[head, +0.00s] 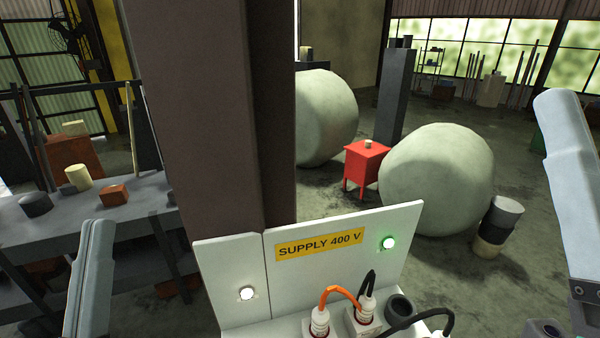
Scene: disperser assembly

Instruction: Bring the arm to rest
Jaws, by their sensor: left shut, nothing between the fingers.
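A grey part of my right arm side (570,150) rises along the right edge. It is cut off by the frame, and I cannot tell whether that gripper is open or shut.
A white supply panel (340,270) stands low in the middle, with a lit green lamp (389,243), a white lamp (247,294), an orange cable (338,290) and black cables. A brown column (210,120) rises behind. A dark bench (130,215) holds blocks at left.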

